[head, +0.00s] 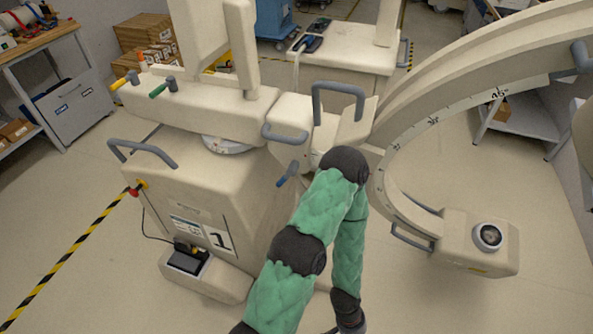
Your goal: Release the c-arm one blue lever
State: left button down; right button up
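The c-arm marked "1" (205,190) is a large cream machine filling the middle of the head view. Its small blue lever (288,174) sticks out below the column, just left of my raised green arm. The lever slants, with its blue end toward the lower left, and nothing touches it. The green arm rises from the bottom edge, bends near the c-arm's column and hangs down again to the bottom edge. Its wrist end is cut off there, so its gripper's fingers do not show. My other arm is not in view.
Green (158,90) and yellow (118,84) levers sit on top at the left. Grey handles (338,88) and the curved arc (470,85) stand close to my arm. A workbench (40,45) is at the far left. Floor at lower left is clear apart from striped tape.

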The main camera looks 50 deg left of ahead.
aim_at(294, 166)
jog(key=u, duration=1.85)
